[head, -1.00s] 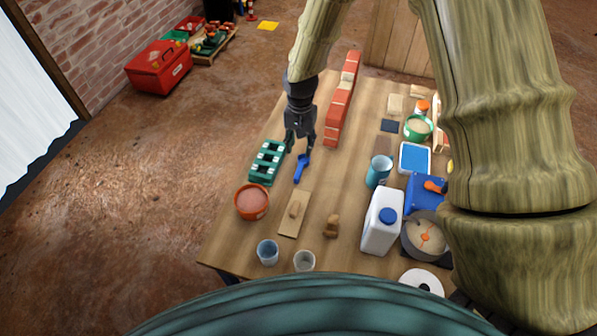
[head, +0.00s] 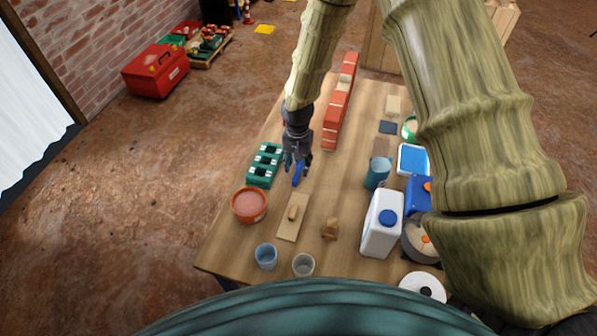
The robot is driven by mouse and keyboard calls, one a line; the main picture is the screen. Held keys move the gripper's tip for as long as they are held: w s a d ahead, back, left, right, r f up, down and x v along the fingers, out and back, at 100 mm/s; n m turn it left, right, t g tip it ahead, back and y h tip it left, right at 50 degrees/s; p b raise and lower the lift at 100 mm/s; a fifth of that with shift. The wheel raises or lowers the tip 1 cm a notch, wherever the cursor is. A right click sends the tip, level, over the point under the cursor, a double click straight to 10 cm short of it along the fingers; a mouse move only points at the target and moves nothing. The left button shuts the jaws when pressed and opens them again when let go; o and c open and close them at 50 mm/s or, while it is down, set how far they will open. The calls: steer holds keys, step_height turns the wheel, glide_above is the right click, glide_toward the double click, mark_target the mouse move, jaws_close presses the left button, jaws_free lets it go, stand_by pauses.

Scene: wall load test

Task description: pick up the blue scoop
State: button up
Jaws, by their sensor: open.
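The blue scoop (head: 297,177) lies on the wooden table (head: 333,186), between the green rack and the brick wall. My gripper (head: 296,166) is open, pointing down right over the scoop, and covers its far part. The near part of the scoop shows just below the fingers. I cannot tell whether the fingers touch it.
The green rack (head: 264,165) stands close on the left of my gripper. A low brick wall (head: 339,103) stands behind on the right. An orange bowl (head: 249,205) and a wooden float (head: 292,217) lie nearer. A white jug (head: 382,223) and blue cup (head: 377,173) stand to the right.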

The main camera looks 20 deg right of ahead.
mark_target(297, 172)
steer(key=shift+s+a+f, duration=0.1)
steer(key=shift+f, duration=1.95)
jaws_close()
